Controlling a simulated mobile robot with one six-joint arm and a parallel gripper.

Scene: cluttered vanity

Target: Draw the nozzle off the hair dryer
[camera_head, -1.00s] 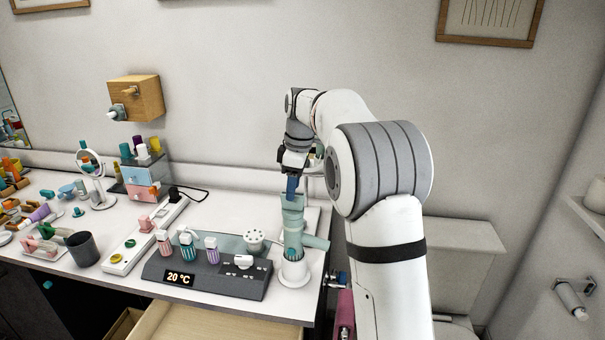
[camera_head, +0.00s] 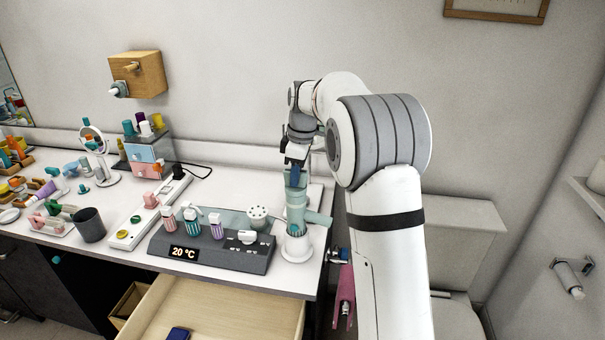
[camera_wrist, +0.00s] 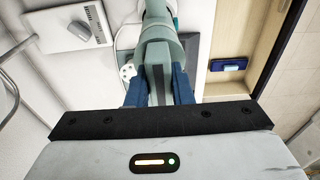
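The hair dryer (camera_head: 296,220) is pale green and stands upright in a round white holder (camera_head: 296,253) at the vanity's front right corner. Its handle (camera_head: 319,219) sticks out to the right. The nozzle (camera_wrist: 158,75) is on top, a grey-green piece with a dark strip, seen from above in the wrist view. My gripper (camera_head: 295,175) points down over it. Its blue fingers (camera_wrist: 160,90) lie on both sides of the nozzle, with no clear gap showing. The joint between nozzle and dryer is hard to make out.
A dark panel with a 20 °C display (camera_head: 212,246) and several striped bottles stands left of the dryer. A power strip (camera_head: 148,215), a dark cup (camera_head: 89,225) and a mirror (camera_head: 97,150) are further left. An open drawer (camera_head: 220,309) juts out below.

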